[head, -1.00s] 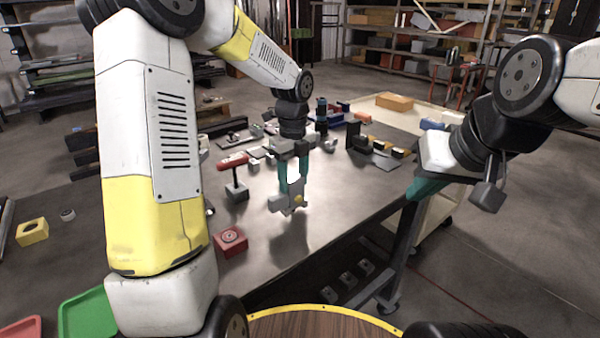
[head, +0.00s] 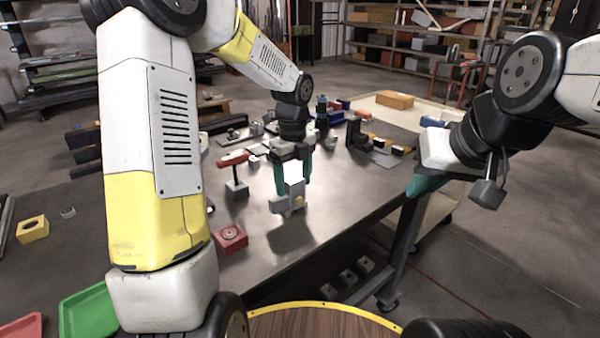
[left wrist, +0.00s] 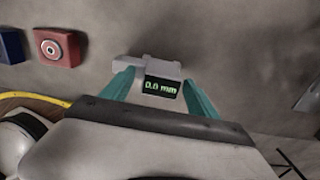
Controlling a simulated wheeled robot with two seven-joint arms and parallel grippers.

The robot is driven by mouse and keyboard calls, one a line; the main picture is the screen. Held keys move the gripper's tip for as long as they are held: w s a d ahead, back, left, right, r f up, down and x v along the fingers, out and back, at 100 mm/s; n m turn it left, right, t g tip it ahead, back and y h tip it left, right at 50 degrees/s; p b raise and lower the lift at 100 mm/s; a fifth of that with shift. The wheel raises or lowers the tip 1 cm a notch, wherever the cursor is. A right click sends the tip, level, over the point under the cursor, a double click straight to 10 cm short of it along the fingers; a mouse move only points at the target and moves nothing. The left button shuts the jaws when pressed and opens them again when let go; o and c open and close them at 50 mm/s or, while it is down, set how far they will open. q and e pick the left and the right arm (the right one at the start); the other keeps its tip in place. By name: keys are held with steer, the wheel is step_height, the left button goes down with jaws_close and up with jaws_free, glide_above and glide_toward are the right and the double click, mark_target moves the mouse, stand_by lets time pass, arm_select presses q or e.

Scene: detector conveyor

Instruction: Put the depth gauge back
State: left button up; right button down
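In the left wrist view the depth gauge (left wrist: 161,86) shows a display reading 0.0 mm. It looks upright on the table, though its contact underneath is hard to see. My left gripper (head: 293,180) points down over it. Its teal fingers are spread on both sides of the gauge, with a visible gap at one side. My right gripper (head: 427,186) is off the table's right edge; its finger opening is hidden.
A red block with a round socket (head: 230,238) and a red-topped tool on a grey base (head: 236,187) stand left of the gauge. A yellow block (head: 32,229) and green tray (head: 88,312) are farther left. Several parts crowd the back. Table right of the gauge is clear.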

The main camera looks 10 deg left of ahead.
arm_select(q)
step_height(320, 180, up, 13)
steer(key=s+a+r+n+t+h, duration=0.1)
steer(key=s+a+n+t, duration=0.1)
steer(key=s+n, duration=0.9)
steer(key=s+a+r+n+t+h, duration=0.1)
steer(key=s+n+t, duration=0.3)
steer(key=s+n, duration=0.7)
steer(key=a+n, duration=0.1)
steer(key=n, duration=0.3)
steer(key=shift+a, duration=0.25)
